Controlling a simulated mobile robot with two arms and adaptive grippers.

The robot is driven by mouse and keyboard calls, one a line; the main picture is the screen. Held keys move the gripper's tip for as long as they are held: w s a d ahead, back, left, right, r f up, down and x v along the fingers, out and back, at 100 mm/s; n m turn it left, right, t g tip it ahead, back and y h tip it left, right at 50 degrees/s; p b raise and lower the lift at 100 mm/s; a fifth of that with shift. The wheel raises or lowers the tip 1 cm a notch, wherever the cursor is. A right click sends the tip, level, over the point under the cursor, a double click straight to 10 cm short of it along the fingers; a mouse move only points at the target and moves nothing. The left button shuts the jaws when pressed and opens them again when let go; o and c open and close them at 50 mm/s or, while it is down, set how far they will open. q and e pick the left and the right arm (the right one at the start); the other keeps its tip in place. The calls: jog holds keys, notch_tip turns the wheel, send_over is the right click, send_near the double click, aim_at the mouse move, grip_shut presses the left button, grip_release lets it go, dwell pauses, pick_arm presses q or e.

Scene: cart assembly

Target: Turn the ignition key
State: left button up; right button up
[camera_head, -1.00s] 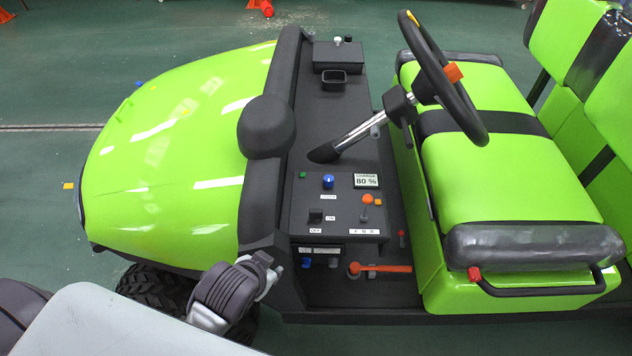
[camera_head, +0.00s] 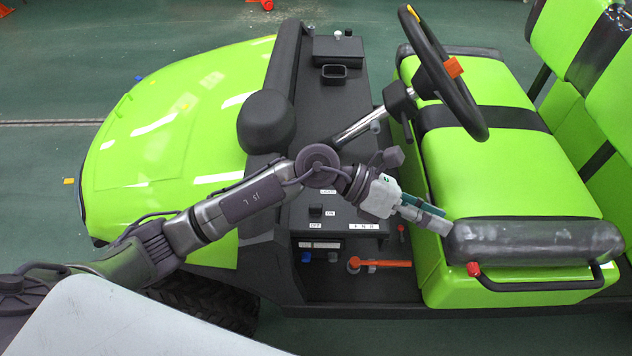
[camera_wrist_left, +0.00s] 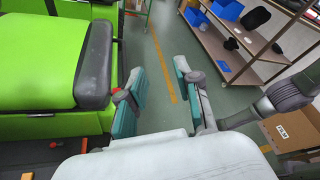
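The dark dashboard panel (camera_head: 290,222) of the green cart carries a black switch (camera_head: 316,210) with ON and OFF labels. A small blue knob (camera_head: 306,257) and a white one show on the front face below. I cannot tell for sure which of these is the ignition key. My left gripper (camera_head: 428,208) has teal-padded fingers and is above and right of the panel, by the seat's front corner. In the left wrist view the left gripper (camera_wrist_left: 160,98) is open, with nothing between its fingers. My left arm hides the panel's upper part. My right gripper is not in view.
The steering wheel (camera_head: 440,75) and its column rise behind the arm. The green seat (camera_head: 500,180) with a grey armrest (camera_head: 535,242) is close to the gripper. An orange lever (camera_head: 380,263) lies below the panel. In the wrist view a shelf (camera_wrist_left: 240,60) holds blue bins.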

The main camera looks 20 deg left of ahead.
pick_arm(q)
jog(key=w+a+f+m+y, duration=0.3)
jog(key=w+a+f+y, duration=0.1)
jog(key=a+f+y, duration=0.4)
jog(key=y, duration=0.7)
send_over(316, 205)
jog(key=shift+a+f, duration=0.1)
jog(key=shift+f, duration=0.65)
jog(key=shift+f+b, duration=0.5)
jog(key=shift+f, duration=0.35)
notch_tip(316, 205, down, 6)
jog(key=b, duration=0.4)
jog(key=shift+f+b, duration=0.15)
jog(key=shift+b, duration=0.25)
jog(key=shift+c, duration=0.8)
grip_shut()
jog(key=n, duration=0.5)
jog(key=shift+n, duration=0.3)
jog(key=n, duration=0.5)
jog(key=shift+r, duration=0.2)
jog(key=n, duration=0.6)
jog(key=shift+n, duration=0.3)
jog(key=shift+o, duration=2)
grip_release()
